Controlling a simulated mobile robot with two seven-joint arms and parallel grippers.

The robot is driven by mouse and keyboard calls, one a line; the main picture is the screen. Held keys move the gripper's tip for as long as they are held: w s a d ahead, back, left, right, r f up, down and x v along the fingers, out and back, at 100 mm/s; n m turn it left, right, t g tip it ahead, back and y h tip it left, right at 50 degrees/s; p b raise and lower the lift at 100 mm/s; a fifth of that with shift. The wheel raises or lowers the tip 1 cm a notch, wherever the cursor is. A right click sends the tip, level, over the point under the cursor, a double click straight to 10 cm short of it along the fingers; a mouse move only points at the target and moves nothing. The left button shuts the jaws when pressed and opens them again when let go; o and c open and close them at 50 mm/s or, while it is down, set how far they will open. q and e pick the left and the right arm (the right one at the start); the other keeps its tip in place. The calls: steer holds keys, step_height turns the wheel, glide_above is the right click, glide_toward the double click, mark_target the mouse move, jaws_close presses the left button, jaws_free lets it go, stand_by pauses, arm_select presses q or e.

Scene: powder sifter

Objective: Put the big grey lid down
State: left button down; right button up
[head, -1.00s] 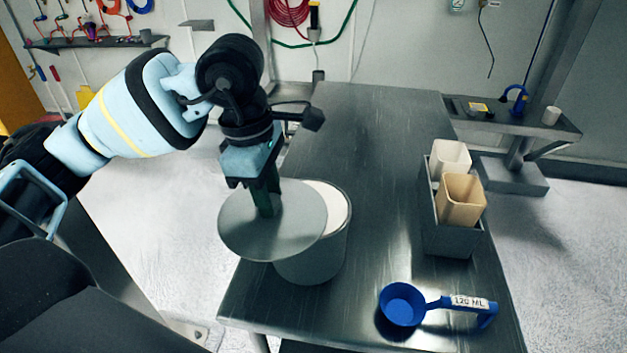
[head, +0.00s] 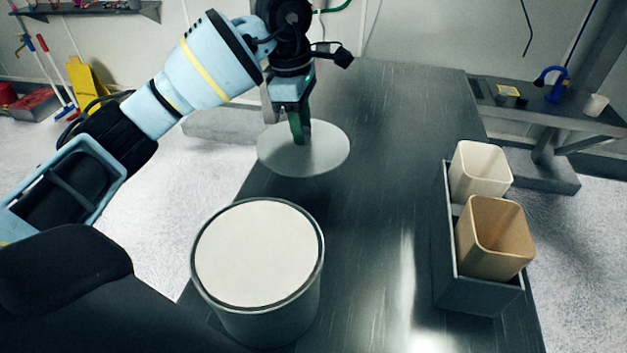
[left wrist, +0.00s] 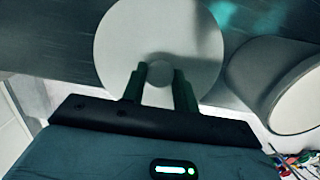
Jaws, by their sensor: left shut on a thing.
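The big grey lid (head: 325,150) is a flat round disc near the far left edge of the metal table. My left gripper (head: 299,138) is shut on the lid's middle, at its knob; the lid (left wrist: 125,45) and the fingers (left wrist: 160,82) also show in the left wrist view. The lid looks level; I cannot tell whether it touches the table. The grey round tub (head: 268,325) stands uncovered nearer to me, full of white powder (head: 257,252) almost to the rim. The lid is clear of the tub. My right gripper is out of view.
A grey box (head: 480,294) at the right of the table holds a white cup (head: 480,170) and a tan cup (head: 495,238). The table (head: 385,170) is bare between the lid and this box. A side shelf (head: 550,118) stands beyond at the right.

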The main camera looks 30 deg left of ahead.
arm_select(q)
steer(key=shift+w+f, duration=0.1)
steer(key=shift+w, duration=0.15)
step_height(320, 180, down, 5)
steer(key=shift+s+f, duration=0.1)
steer(key=shift+s, duration=0.05)
steer(key=shift+f, duration=2.35)
steer(key=shift+f, duration=0.15)
steer(key=c, duration=1.1)
jaws_free()
